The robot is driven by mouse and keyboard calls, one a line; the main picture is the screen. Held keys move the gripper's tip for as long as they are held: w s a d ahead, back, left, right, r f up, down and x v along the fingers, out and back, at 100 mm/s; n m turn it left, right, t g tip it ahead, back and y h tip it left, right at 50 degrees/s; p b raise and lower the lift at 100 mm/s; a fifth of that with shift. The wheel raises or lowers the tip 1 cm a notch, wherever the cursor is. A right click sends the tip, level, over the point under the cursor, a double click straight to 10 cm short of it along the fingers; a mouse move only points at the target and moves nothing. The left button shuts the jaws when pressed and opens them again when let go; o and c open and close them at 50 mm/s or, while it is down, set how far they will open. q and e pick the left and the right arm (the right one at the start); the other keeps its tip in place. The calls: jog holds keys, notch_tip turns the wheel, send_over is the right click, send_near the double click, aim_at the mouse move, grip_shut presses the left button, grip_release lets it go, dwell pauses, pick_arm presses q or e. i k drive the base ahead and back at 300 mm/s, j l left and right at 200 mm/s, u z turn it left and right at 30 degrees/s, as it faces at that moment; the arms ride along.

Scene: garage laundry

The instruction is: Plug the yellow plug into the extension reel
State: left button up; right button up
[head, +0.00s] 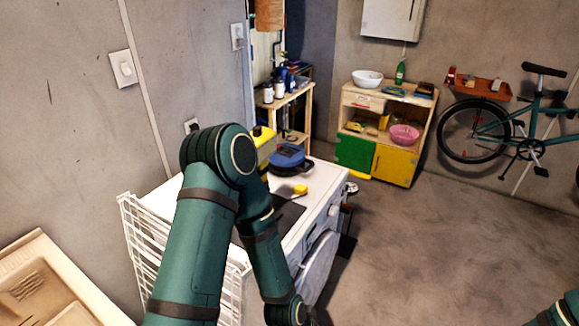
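A small yellow object, which looks like the yellow plug (300,189), lies on the white top of the washing machine. Behind it stands a round blue and dark thing, which looks like the extension reel (287,157). Its sockets cannot be made out at this size. My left arm crosses in front of the machine, bends at the elbow and runs down to the bottom edge; its gripper is out of the frame. Only a bit of my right arm shows in the bottom right corner, without its gripper.
The white washing machine (322,222) has a dark patch on top. A yellow container (264,143) stands beside the reel, partly behind my arm. A white wire rack (137,225) and a beige sink (62,290) are left. A cabinet (388,150) and bicycle (530,120) stand behind open floor.

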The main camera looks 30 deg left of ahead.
aim_at(288, 160)
jog(key=i+l+z, duration=0.1)
jog(key=i+z, duration=0.25)
jog(key=i, duration=0.6)
jog(key=i+l+u, duration=0.1)
jog(key=i+u, duration=0.35)
jog(key=i+l+u, duration=0.3)
jog(key=i+u, duration=0.2)
jog(key=i+l+u, duration=0.25)
jog(key=u, duration=0.25)
jog(key=i+l, duration=0.05)
